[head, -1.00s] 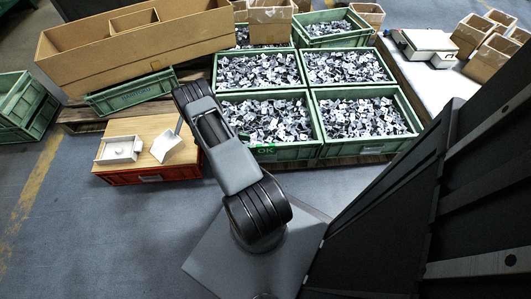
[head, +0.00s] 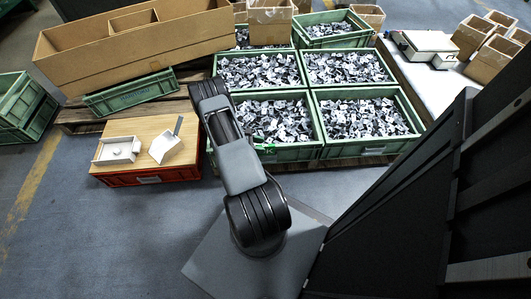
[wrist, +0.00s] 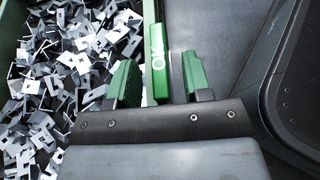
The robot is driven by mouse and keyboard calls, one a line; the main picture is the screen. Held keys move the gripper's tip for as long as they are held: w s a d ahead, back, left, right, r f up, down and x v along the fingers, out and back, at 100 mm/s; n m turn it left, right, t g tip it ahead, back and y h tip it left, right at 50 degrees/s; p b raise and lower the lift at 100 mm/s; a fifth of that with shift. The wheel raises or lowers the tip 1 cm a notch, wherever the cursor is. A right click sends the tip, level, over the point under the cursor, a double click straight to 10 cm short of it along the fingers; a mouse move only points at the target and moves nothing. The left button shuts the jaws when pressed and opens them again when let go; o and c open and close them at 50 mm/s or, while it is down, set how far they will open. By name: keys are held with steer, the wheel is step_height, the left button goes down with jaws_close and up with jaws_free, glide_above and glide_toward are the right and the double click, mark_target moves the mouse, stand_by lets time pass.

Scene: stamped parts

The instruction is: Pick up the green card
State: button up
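The green card (wrist: 157,60) with white "OK" lettering is at the outer wall of a green crate, between the two green fingers of my gripper (wrist: 159,78) in the wrist view. My gripper is open, with a clear gap on the card's right and a narrower gap on its left. In the head view, only a bit of the green card (head: 268,148) shows at the front of the near left crate (head: 292,154); my arm covers the rest. My gripper is hidden behind my arm there.
Green crates full of stamped metal parts stand on pallets. A wood-topped red crate (head: 187,173) at left holds a white tray (head: 117,149) and a white scoop-like piece (head: 165,147). A long cardboard box (head: 140,50) stands behind. Grey floor is free in front.

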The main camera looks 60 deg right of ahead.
jaws_close()
stand_by(0.5)
